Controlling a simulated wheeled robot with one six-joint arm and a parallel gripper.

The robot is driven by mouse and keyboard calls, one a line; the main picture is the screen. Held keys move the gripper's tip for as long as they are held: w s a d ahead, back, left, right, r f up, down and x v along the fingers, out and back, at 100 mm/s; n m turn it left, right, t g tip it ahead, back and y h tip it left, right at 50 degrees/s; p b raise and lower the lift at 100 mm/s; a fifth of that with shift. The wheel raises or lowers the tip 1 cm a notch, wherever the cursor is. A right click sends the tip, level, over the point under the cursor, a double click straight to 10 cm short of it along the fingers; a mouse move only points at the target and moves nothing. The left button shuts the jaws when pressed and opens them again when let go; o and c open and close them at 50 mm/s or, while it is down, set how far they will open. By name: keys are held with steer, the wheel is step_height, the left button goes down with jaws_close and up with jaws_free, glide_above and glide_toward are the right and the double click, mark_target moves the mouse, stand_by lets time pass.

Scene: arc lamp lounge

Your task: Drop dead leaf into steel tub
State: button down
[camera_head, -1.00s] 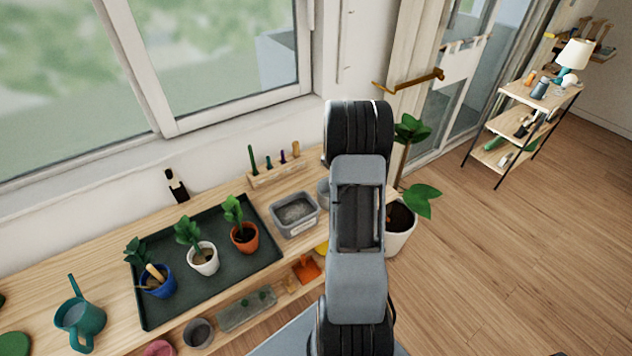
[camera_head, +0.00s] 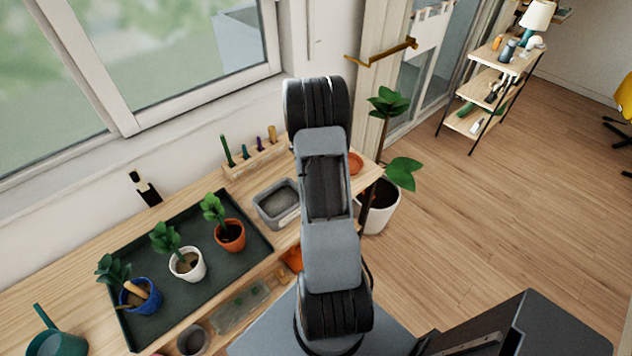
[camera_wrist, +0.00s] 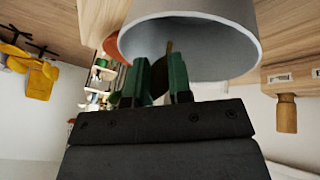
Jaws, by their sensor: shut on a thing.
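The steel tub (camera_wrist: 240,45) shows in the wrist view as a large grey round vessel with a pale rim, its open mouth facing the camera. My gripper (camera_wrist: 159,68) has green fingers shut on the dead leaf (camera_wrist: 160,80), a thin dark piece with a brownish tip (camera_wrist: 169,47). The fingertips and the leaf overlap the tub's mouth in the picture; I cannot tell whether they are inside the rim.
A dark tray (camera_head: 190,315) on the bench holds blue (camera_head: 142,298), white (camera_head: 188,266) and orange (camera_head: 231,237) potted plants. A grey bin (camera_head: 277,212) and a tool rack (camera_head: 252,163) stand near my arm. A large potted plant (camera_head: 378,215) stands beside the bench.

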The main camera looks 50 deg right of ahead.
steer(key=shift+f, duration=0.15)
steer(key=c, duration=1)
jaws_free()
steer(key=shift+o, duration=0.2)
steer(key=b+v, duration=0.1)
steer(key=v, duration=1.2)
steer(key=shift+a+r, duration=0.25)
steer(key=shift+r, duration=0.05)
